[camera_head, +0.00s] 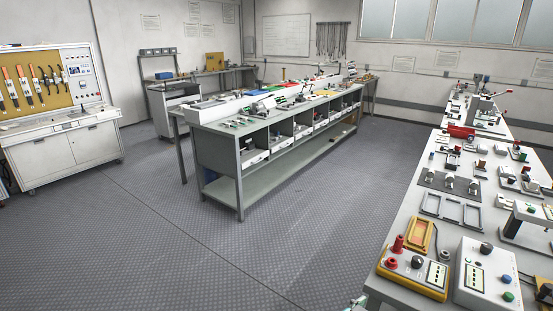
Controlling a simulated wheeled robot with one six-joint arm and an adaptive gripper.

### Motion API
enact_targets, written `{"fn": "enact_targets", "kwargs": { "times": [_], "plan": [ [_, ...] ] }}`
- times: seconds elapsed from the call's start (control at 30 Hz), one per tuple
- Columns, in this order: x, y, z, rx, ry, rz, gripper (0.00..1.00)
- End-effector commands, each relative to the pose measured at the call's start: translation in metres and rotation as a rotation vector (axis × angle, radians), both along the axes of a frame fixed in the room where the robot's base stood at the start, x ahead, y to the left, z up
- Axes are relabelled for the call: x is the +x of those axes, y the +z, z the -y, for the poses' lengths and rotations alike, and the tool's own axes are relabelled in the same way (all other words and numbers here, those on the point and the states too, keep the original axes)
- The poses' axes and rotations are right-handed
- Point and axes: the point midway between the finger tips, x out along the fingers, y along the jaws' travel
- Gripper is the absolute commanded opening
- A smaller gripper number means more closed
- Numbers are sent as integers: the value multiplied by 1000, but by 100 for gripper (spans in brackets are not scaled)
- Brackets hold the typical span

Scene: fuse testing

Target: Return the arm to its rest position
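My gripper is not in view, and no part of my arm shows clearly in the head view. A small pale green and white part shows at the bottom edge beside the near corner of the right bench; I cannot tell what it is. The right bench (405,222) runs along the right side. At its near end stand a yellow tester (412,280) with a red knob and a white tester (484,280) with coloured buttons. A small yellow-framed unit (420,236) lies just behind them.
A long grey workbench (218,155) with drawers and loaded top stands in the middle. A white cabinet (68,150) with a yellow tool board (38,80) is at the left. The patterned floor (200,250) in front and between the benches is clear.

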Motion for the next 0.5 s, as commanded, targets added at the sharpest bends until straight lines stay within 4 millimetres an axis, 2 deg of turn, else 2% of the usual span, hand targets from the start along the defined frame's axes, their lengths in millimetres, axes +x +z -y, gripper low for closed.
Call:
{"fn": "enact_targets", "kwargs": {
  "times": [0.27,0.37,0.5],
  "plan": [
    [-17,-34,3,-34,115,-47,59],
    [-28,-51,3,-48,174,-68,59],
    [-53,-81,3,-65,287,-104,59]
  ]
}}
